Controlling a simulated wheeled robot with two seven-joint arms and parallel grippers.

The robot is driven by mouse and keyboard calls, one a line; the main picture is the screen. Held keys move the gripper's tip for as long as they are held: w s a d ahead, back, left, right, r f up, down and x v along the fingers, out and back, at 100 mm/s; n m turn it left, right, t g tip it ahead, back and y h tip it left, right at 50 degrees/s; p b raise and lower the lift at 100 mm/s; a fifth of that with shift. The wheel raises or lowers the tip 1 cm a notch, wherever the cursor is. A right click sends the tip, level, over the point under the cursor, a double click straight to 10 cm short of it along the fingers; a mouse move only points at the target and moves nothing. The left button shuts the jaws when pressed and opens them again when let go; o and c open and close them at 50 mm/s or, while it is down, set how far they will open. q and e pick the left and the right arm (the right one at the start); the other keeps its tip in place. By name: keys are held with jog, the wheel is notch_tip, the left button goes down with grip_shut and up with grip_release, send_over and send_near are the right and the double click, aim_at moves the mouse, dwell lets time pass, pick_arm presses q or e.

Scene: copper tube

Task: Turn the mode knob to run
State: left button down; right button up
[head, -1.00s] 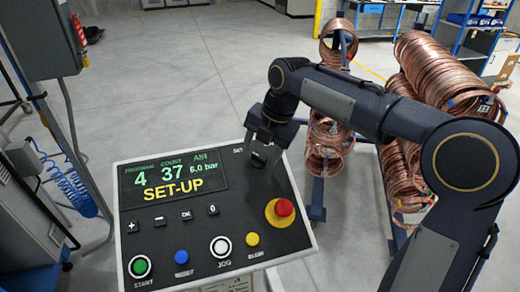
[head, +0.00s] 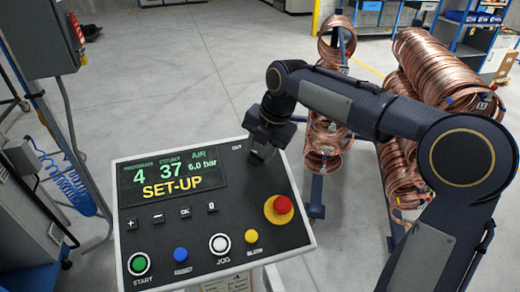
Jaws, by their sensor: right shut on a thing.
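The control panel (head: 222,215) is tilted towards me, and its display (head: 172,178) reads SET-UP in yellow, with 4, 37 and 6.0 bar above. My right gripper (head: 264,155) reaches down to the panel's upper right corner. It is shut on the mode knob, which its fingers hide almost wholly, so I cannot tell where the knob points. A small white label shows just left of the fingers, too small to read. My left gripper is not in view.
A red emergency stop button (head: 283,205) on a yellow base sits below the gripper. Green START (head: 139,264), blue, white JOG (head: 219,243) and yellow (head: 251,236) buttons line the front edge. Copper coils (head: 430,75) hang on racks behind my right arm.

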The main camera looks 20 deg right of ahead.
jog(key=m+b, duration=0.1)
jog(key=m, duration=0.1)
jog(key=m+t+b, duration=0.1)
jog(key=shift+s+f+m+y+b, duration=0.1)
jog(key=shift+f+m+y+b, duration=0.1)
jog(key=shift+m+y+b, duration=0.2)
jog(key=m+b, duration=0.1)
jog(key=m, duration=0.1)
jog(key=m+t+b, duration=0.1)
jog(key=m+b, duration=0.1)
jog(key=m, duration=0.1)
jog(key=shift+s+t, duration=0.1)
jog(key=shift+t, duration=0.2)
jog(key=m+t+b, duration=0.1)
jog(key=m+b, duration=0.1)
jog(key=m, duration=0.2)
jog(key=shift+s+m+b, duration=0.1)
jog(key=shift+m+b, duration=0.3)
jog(key=shift+s+m+t+h+b, duration=0.1)
jog(key=shift+m+t+h+b, duration=0.35)
jog(key=shift+m, duration=1.55)
jog(key=o, duration=1)
